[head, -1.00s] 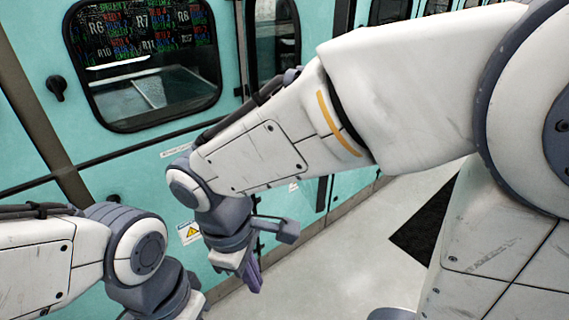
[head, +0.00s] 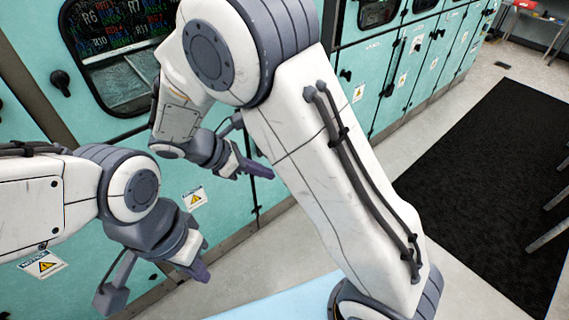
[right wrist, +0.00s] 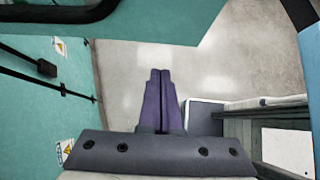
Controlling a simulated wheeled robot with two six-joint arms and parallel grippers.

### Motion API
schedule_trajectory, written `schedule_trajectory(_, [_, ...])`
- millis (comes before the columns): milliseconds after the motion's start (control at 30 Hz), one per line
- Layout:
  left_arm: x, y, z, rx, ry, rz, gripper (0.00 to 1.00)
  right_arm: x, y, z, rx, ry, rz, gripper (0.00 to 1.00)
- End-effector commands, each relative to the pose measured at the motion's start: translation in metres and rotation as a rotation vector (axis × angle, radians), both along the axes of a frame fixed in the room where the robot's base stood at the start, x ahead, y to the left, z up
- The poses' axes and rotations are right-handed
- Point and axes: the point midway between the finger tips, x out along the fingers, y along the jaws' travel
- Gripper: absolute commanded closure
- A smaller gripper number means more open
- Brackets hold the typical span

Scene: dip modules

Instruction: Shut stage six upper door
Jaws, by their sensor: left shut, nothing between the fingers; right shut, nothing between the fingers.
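A teal upper door with a large dark-framed window (head: 84,48) fills the upper left of the head view. My right arm covers its right part, and no stage number is legible. In the right wrist view a teal panel with a dark window rim (right wrist: 140,22) spans the top; I cannot tell how far it stands open. My right gripper (head: 258,168) is shut and empty in front of the cabinet; its purple fingers also show in the right wrist view (right wrist: 160,78), apart from the panel. My left gripper (head: 199,270) is shut and empty, lower down by the lower panels.
A dark knob (head: 61,83) sits left of the window. More teal cabinets (head: 408,70) with handles run off to the right. A black mat (head: 490,190) lies on the grey floor. A box-like object (right wrist: 203,118) stands at the right in the right wrist view.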

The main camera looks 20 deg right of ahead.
Motion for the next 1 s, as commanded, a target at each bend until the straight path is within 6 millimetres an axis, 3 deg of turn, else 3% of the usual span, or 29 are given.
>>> schedule_trajectory(67, [0.0, 0.0, 0.007, 0.0, 0.0, 0.0, 1.0, -0.001, -0.013, -0.01, -0.002, 0.006, -0.003, 1.0])
schedule_trajectory(333, [0.0, 0.0, 0.022, 0.0, 0.0, -0.002, 1.0, 0.001, -0.046, -0.01, 0.001, 0.0, -0.003, 1.0])
schedule_trajectory(1000, [0.0, 0.0, 0.019, 0.0, 0.0, -0.002, 1.0, 0.006, -0.055, -0.013, 0.003, -0.003, 0.045, 1.0])
